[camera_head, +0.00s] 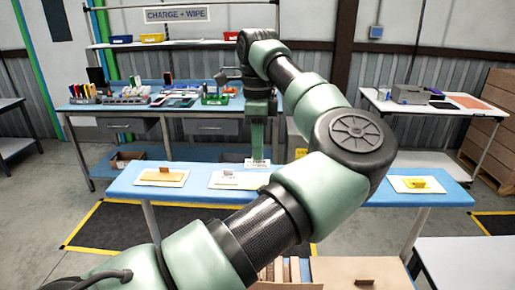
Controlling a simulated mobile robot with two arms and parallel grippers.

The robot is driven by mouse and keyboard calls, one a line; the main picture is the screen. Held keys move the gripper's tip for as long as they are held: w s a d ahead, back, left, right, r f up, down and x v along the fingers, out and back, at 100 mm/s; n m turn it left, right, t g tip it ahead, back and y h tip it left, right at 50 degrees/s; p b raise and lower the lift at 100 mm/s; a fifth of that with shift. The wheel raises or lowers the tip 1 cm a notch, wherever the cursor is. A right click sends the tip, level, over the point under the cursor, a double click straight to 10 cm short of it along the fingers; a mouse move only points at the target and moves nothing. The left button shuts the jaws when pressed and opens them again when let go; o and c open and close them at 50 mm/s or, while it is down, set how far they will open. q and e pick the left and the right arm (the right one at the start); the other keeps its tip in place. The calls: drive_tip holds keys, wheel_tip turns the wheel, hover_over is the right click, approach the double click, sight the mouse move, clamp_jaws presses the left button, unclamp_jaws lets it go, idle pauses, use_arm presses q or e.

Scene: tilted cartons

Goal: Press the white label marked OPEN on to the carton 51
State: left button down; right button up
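My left gripper (258,157) points straight down over the blue bench (125,190). Its fingers are edge-on, so I cannot see whether they are open or shut. A small white label (257,164) with dark marks is right at its fingertips; the marks are too small to read, and I cannot tell whether it is held or lies on the bench. On the bench sit pale plates with an orange-brown piece (160,175), a grey piece (228,173) and a yellow piece (417,183). No number 51 is readable on any carton. My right gripper is not in view.
My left arm hides the bench's middle right. An open tan box (335,268) stands at the bottom. Behind is a cluttered workbench (140,118) under a CHARGE + WIPE sign (177,14). Stacked brown boxes (490,130) stand at right.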

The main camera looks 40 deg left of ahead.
use_arm(q)
drive_tip(key=shift+r+p, duration=0.7)
drive_tip(key=shift+r, duration=0.4)
